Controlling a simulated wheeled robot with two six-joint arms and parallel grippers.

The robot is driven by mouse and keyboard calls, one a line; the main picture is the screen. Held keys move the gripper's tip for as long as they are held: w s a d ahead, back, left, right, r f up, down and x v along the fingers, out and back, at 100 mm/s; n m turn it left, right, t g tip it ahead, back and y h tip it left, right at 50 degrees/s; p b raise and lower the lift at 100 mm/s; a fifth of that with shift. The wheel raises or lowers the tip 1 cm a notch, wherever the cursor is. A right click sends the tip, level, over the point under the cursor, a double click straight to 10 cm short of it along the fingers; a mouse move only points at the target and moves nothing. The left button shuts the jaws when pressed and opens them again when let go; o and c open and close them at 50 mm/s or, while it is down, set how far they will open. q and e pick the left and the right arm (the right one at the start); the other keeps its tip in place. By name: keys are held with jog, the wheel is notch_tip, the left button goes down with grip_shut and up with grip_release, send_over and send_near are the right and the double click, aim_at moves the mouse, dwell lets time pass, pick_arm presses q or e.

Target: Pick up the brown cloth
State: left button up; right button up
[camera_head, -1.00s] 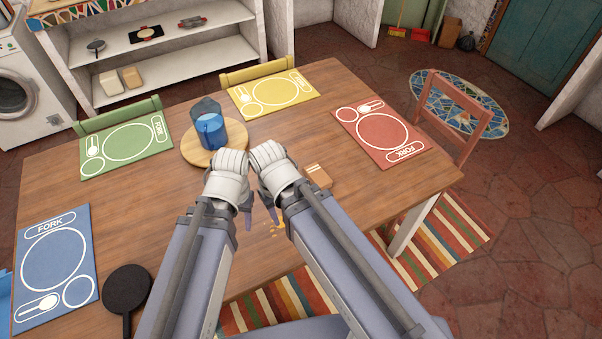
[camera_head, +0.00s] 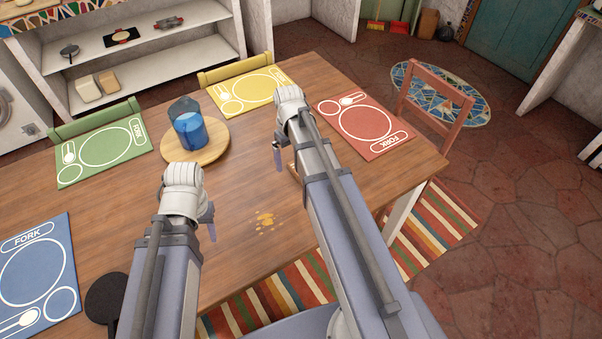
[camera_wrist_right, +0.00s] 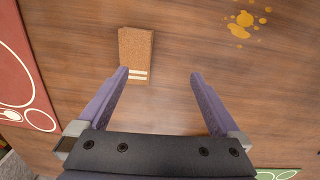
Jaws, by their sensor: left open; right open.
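The brown cloth (camera_wrist_right: 137,50), a small folded rectangle with white stripes near one end, lies on the wooden table in the right wrist view. In the head view my right arm hides most of it. My right gripper (camera_wrist_right: 160,76) is open and empty above the table. The cloth lies just beyond its left fingertip in the wrist view, not clearly between the fingers. In the head view my right gripper (camera_head: 279,155) is near the table's middle. My left gripper (camera_head: 210,222) is open over the table, further left, with nothing seen in it.
An orange spill (camera_head: 265,220) is on the table (camera_head: 235,185) between my arms. A blue jug (camera_head: 188,130) stands on a round board (camera_head: 205,155). Green, yellow, red and blue placemats lie around the edges. A black paddle (camera_head: 103,297) is at front left.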

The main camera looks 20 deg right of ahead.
jog(key=d, duration=0.1)
jog(key=w+d, duration=0.1)
jog(key=d, duration=0.2)
jog(key=shift+w+d+f, duration=0.15)
jog(key=shift+w+d, duration=0.1)
pick_arm(q)
notch_tip(320, 180, down, 3)
jog(key=b, duration=0.2)
jog(key=shift+b, duration=0.4)
pick_arm(e)
notch_tip(320, 180, down, 3)
jog(key=shift+r, duration=0.2)
pick_arm(q)
jog(key=shift+f, duration=0.1)
pick_arm(e)
jog(key=shift+f, duration=0.1)
pick_arm(q)
notch_tip(320, 180, down, 5)
jog(key=b, duration=0.5)
jog(key=shift+f, duration=0.1)
pick_arm(e)
jog(key=f, duration=0.5)
jog(key=shift+w+a+f, duration=0.1)
jog(key=shift+w+a, duration=0.05)
jog(key=shift+w, duration=0.2)
jog(key=c, duration=1.4)
